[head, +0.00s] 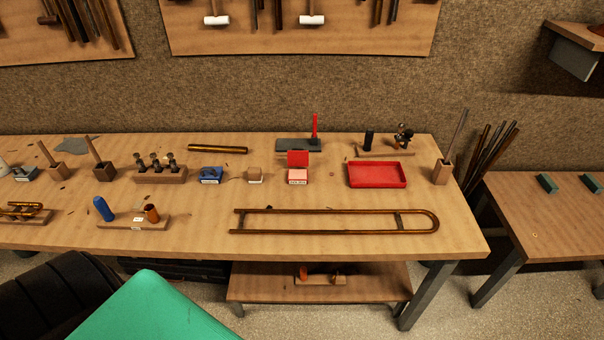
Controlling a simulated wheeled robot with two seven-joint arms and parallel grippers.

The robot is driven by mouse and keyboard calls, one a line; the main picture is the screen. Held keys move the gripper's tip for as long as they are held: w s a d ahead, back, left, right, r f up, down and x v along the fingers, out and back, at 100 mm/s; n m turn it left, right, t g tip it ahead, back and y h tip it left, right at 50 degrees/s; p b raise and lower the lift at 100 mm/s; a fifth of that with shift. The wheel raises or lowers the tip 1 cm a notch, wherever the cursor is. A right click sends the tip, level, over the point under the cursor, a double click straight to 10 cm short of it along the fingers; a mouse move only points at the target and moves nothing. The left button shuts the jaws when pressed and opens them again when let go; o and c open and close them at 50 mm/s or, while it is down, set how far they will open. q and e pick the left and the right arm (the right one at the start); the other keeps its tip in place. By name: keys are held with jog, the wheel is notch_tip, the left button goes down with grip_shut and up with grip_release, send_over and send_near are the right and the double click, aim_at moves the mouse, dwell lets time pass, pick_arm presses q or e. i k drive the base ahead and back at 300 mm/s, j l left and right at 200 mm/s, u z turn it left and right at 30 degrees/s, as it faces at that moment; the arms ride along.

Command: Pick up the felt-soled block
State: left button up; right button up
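A small tan block with a paler bottom layer (255,175) sits on the wooden bench (330,185), near its middle. It looks like the felt-soled block, but it is too small to tell the sole's material. It stands between a blue item with a white label (211,174) and a red item with a white label (298,175), apart from both. Neither of my grippers shows in the head view.
A long brass slide (335,221) lies in front of the block. A red tray (377,174) is to its right, a wooden rack with several upright metal parts (160,175) to its left. A brass tube (217,149) lies behind. A side table (555,220) stands right.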

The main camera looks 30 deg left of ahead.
aim_at(255, 176)
jog(key=u, duration=1.35)
